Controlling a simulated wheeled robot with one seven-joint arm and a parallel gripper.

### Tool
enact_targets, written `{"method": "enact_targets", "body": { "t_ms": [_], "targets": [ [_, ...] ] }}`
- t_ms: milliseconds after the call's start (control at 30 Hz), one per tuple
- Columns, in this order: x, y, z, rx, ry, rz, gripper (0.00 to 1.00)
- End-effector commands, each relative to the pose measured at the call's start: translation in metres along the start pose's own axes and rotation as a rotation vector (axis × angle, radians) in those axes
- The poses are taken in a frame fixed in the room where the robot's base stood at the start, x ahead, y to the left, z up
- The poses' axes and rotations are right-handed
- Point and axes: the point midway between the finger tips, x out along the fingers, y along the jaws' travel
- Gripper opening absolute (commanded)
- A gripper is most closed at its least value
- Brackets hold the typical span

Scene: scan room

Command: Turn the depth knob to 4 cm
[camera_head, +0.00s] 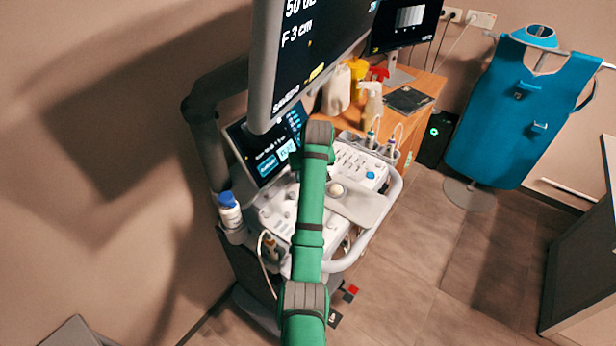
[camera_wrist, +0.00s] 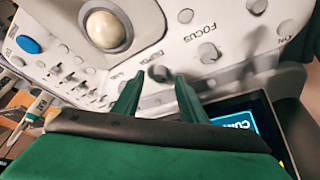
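In the wrist view a small dark grey knob (camera_wrist: 159,73) sits on the white console panel, beside lettering that appears to read DEPTH. My gripper (camera_wrist: 160,82) points at this knob. Its two green fingers stand apart, one on each side of the knob, with a gap visible on both sides. I cannot tell how far the tips are above the panel. The knob's pointer setting is not readable. In the head view my green arm hides the gripper and the knob. The large monitor (camera_head: 335,45) shows "F 3 cm"; no depth value is readable.
The focus knob (camera_wrist: 208,53) and a small grey knob (camera_wrist: 185,16) are close by. A trackball (camera_wrist: 107,29) and blue button (camera_wrist: 28,44) lie left. The touch screen (camera_head: 268,145) stands behind the ultrasound console (camera_head: 360,208). A blue-capped bottle (camera_head: 229,212) is at its left.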

Motion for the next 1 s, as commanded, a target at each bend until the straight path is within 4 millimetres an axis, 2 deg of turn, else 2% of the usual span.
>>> {"method": "enact_targets", "body": {
  "t_ms": [367,633,1000],
  "targets": [
    [-0.076,0.001,-0.001,0.001,0.004,0.002,0.39],
    [-0.093,0.002,-0.001,0.000,0.004,0.002,0.39],
    [-0.098,0.000,0.001,0.000,0.000,0.000,0.39]
  ]
}}
